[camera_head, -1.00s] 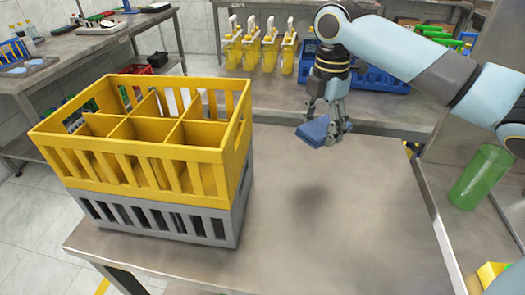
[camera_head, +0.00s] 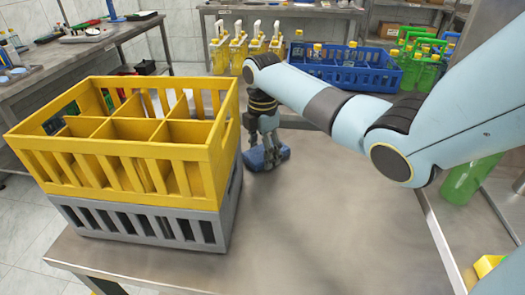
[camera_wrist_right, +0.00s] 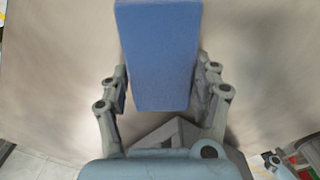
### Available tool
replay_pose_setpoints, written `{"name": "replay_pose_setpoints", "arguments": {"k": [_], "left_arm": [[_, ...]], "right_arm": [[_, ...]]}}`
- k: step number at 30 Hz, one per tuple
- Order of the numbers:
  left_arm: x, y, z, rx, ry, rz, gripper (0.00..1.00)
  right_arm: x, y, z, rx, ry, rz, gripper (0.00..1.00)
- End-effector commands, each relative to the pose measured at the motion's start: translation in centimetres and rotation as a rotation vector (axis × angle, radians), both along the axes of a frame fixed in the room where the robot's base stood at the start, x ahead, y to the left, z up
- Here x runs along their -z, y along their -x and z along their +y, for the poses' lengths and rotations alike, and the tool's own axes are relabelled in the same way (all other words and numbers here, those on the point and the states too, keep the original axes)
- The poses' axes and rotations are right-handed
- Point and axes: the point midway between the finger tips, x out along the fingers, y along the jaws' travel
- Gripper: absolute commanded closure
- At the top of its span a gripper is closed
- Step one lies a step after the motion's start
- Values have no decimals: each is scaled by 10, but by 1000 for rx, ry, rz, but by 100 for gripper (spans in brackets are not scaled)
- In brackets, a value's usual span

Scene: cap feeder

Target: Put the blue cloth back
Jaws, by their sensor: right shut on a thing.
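The blue cloth (camera_head: 257,160) is a folded block at my right gripper (camera_head: 266,150), just right of the stacked crates in the head view. It is low over the metal table (camera_head: 330,215); I cannot tell whether it touches the top. In the right wrist view the blue cloth (camera_wrist_right: 158,55) fills the space between the fingers of the right gripper (camera_wrist_right: 162,90), which is shut on it. My left gripper is not in view.
A yellow divided crate (camera_head: 120,165) sits on a grey crate (camera_head: 150,222) at the left, close to the gripper. A blue crate (camera_head: 345,75), yellow dispensers (camera_head: 238,50) and green bottles (camera_head: 425,65) stand behind. The front middle of the table is clear.

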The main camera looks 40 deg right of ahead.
Motion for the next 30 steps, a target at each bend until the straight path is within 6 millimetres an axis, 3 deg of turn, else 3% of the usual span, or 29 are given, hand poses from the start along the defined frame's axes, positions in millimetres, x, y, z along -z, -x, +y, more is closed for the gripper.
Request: {"name": "replay_pose_setpoints", "arguments": {"k": [10,11,16,25,30], "left_arm": [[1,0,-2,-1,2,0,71],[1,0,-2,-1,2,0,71],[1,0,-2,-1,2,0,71],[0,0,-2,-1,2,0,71],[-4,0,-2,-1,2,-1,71]], "right_arm": [[3,0,0,0,0,-2,67],[3,-1,0,0,0,-2,34],[2,0,0,0,0,-2,13],[0,0,0,0,0,-2,13],[-23,-1,-1,1,2,-6,13]]}}
